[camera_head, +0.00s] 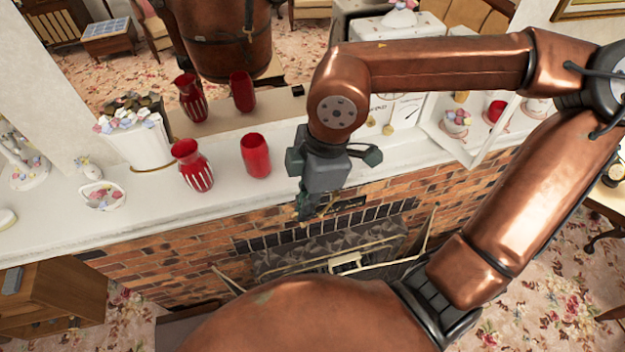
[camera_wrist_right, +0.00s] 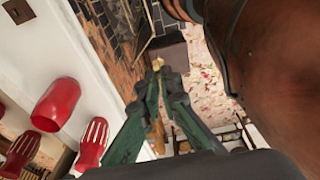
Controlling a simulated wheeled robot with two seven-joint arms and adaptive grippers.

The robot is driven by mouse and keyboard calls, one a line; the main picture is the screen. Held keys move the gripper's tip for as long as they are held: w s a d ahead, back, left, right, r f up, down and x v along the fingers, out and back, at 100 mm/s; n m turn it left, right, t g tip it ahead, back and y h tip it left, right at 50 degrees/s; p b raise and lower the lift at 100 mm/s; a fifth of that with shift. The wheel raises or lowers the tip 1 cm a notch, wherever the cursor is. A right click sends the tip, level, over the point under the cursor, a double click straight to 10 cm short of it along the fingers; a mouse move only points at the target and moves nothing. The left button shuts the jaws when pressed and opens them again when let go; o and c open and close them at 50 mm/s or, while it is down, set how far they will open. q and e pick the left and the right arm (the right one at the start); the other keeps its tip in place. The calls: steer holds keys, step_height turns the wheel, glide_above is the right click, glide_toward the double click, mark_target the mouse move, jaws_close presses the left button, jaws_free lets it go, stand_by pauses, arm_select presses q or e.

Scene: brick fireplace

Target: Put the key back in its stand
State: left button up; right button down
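My right gripper (camera_head: 304,212) hangs in front of the mantel edge, fingers pointing down. In the head view the key is mostly hidden by the gripper. A small brown square block with a dark mark (camera_wrist_right: 18,11) sits on the white mantel in the right wrist view; it looks like the stand. It is apart from the gripper, and my arm seems to hide it in the head view. My left gripper is not in view.
The white mantel (camera_head: 225,203) carries a plain red vase (camera_head: 256,156), a striped red vase (camera_head: 192,166) and a white flower planter (camera_head: 137,143). A mirror stands behind. Below are the brick fireplace and its screen (camera_head: 350,262). A white clock (camera_head: 398,112) stands behind my arm.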

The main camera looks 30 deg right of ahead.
steer(key=s+f, duration=0.1)
steer(key=s, duration=0.4)
steer(key=w+d+p, duration=0.3)
steer(key=w+d, duration=1.5)
steer(key=w, duration=0.5)
steer(key=shift+d+f, duration=0.15)
steer(key=shift+f, duration=0.05)
steer(key=s+a, duration=0.9)
steer(key=s, duration=0.2)
steer(key=shift+s+a, duration=0.2)
steer(key=shift+s, duration=0.1)
